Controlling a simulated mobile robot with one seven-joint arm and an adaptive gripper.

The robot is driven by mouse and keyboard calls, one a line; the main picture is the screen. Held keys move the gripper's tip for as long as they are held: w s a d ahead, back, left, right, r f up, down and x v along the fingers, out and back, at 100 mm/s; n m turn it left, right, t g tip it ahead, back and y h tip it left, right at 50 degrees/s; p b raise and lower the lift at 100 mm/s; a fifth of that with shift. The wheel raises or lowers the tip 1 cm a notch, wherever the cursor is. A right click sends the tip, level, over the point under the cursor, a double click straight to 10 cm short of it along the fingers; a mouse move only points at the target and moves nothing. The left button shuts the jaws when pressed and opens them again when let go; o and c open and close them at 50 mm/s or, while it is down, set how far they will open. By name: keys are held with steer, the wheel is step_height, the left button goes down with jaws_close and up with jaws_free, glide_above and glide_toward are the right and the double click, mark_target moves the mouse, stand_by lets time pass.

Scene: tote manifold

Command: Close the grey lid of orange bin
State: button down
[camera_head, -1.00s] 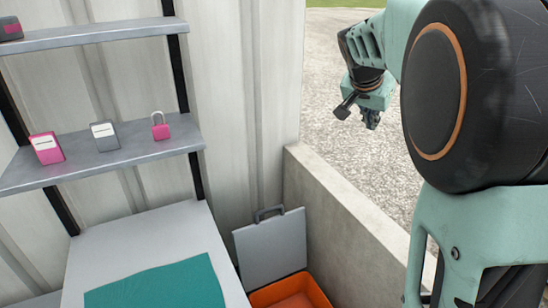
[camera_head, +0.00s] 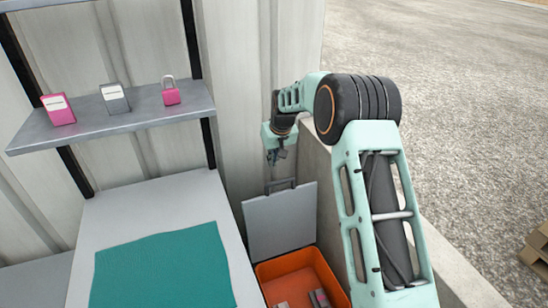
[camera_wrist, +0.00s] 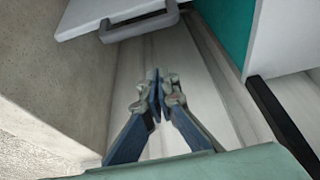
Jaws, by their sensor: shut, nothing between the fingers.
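The orange bin (camera_head: 267,271) stands on the ground between the grey table and the concrete wall, with a few small items inside. Its grey lid (camera_head: 280,222) is up, standing open at the bin's back edge, with a dark handle (camera_head: 280,185) on its top edge. My gripper (camera_head: 273,157) is just above and behind the handle, near the corrugated wall, apart from the lid. In the wrist view my gripper (camera_wrist: 158,92) is shut and empty, and the lid's handle (camera_wrist: 140,22) and part of the lid (camera_wrist: 105,12) show at the top.
A concrete wall (camera_head: 440,250) runs along the right of the bin. The table (camera_head: 150,200) with a teal mat (camera_head: 165,268) stands to the left. A shelf (camera_head: 115,118) with two small boxes and a pink padlock (camera_head: 171,95) hangs above it.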

steer(key=shift+s+d+f+p, duration=0.15)
steer(key=shift+s+f+p, duration=0.15)
steer(key=shift+f, duration=0.6)
steer(key=shift+s+d+f+p, duration=0.15)
steer(key=shift+s+f, duration=0.15)
steer(key=shift+f, duration=0.6)
steer(key=shift+s+d+f+p, duration=0.1)
steer(key=shift+s+f+p, duration=0.2)
steer(key=shift+f, duration=0.6)
